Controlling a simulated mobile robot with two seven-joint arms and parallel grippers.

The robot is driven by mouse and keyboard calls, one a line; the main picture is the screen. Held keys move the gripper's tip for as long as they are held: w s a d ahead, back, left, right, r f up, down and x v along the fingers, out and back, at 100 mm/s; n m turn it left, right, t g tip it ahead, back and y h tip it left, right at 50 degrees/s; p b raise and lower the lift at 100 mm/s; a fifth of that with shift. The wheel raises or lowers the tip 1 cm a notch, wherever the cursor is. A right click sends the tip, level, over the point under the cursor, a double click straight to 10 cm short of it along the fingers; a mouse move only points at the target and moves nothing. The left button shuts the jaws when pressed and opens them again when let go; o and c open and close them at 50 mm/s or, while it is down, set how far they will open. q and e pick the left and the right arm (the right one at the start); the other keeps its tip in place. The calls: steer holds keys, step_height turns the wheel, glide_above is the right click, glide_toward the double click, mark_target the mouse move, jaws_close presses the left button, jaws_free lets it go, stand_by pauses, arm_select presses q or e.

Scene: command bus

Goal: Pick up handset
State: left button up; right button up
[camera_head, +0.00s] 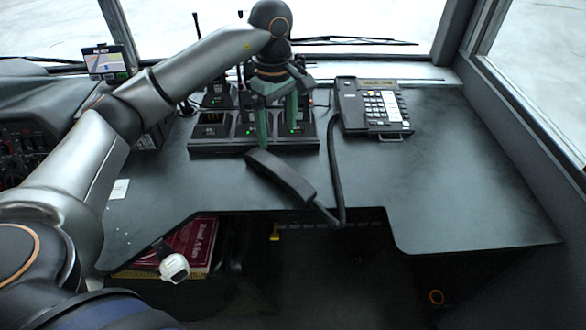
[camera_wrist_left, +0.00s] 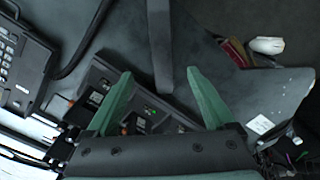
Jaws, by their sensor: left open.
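The black handset (camera_head: 282,178) lies off its phone base, slanting across the front edge of the dark desk (camera_head: 440,180). Its cord runs up to the phone base (camera_head: 372,107) at the back right of the desk. In the left wrist view, the handset (camera_wrist_left: 160,45) shows as a long dark bar, with one end between the fingertips. My left gripper (camera_head: 277,132) points down just behind the handset's upper end. In the left wrist view, the left gripper (camera_wrist_left: 160,72) has its green fingers spread, with nothing held. I do not see my right gripper.
A black charger rack (camera_head: 205,146) with several radios stands directly behind the handset, around my left gripper. A red book (camera_head: 195,243) and a white device (camera_head: 174,267) are below the desk edge. The right of the desk is clear.

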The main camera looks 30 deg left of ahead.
mark_target(277, 166)
arm_select(q)
steer(key=f, duration=1.2)
steer(key=shift+s+a+f, duration=0.15)
steer(key=shift+a, duration=0.05)
jaws_close()
stand_by(0.4)
